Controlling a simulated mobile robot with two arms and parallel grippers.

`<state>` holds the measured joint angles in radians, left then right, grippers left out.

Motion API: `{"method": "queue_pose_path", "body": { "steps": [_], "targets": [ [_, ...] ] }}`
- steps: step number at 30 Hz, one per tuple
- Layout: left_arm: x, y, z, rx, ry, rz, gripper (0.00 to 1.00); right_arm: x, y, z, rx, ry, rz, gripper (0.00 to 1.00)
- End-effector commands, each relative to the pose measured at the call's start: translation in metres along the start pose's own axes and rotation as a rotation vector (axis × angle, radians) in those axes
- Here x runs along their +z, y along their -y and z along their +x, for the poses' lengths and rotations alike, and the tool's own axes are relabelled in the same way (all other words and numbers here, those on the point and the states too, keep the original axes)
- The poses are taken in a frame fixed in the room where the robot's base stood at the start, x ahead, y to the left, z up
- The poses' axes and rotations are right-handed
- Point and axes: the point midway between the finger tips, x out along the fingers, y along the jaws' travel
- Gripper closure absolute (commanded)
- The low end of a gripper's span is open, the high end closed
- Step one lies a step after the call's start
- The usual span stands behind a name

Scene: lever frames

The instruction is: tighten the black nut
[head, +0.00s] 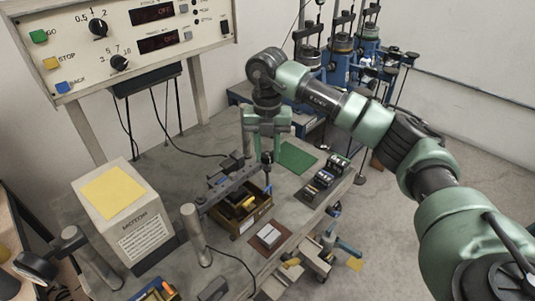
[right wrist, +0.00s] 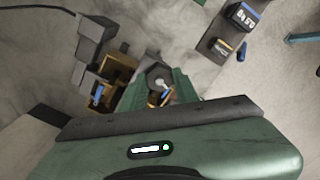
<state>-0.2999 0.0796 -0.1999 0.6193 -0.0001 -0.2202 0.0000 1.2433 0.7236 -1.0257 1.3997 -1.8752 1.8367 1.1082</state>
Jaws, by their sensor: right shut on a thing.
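My right gripper (head: 267,152) points down over the lever frame on the bench. Its jaws are shut on the black nut (head: 267,158), a small dark piece at the frame's end. In the right wrist view a round grey end (right wrist: 158,77) shows between the green jaws; the jaws cover much of it. My left gripper is not in view.
A motor housing with a yellow top (head: 112,192) and a metal post (head: 195,232) stand at the left. A control panel (head: 130,38) hangs above. A green mat (head: 297,157) and a rack of dark blocks (head: 325,178) lie right of the gripper.

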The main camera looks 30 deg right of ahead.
Motion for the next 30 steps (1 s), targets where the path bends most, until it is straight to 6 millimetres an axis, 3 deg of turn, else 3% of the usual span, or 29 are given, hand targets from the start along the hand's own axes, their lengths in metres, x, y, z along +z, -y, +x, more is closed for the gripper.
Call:
{"method": "queue_pose_path", "body": {
  "steps": [15, 30],
  "targets": [
    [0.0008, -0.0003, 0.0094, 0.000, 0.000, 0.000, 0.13, 0.0013, -0.0010, -0.0014, 0.004, 0.004, 0.369, 1.00],
    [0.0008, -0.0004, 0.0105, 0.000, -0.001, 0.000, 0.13, 0.0016, -0.0009, -0.0021, 0.004, 0.004, 0.455, 1.00]
  ]
}}
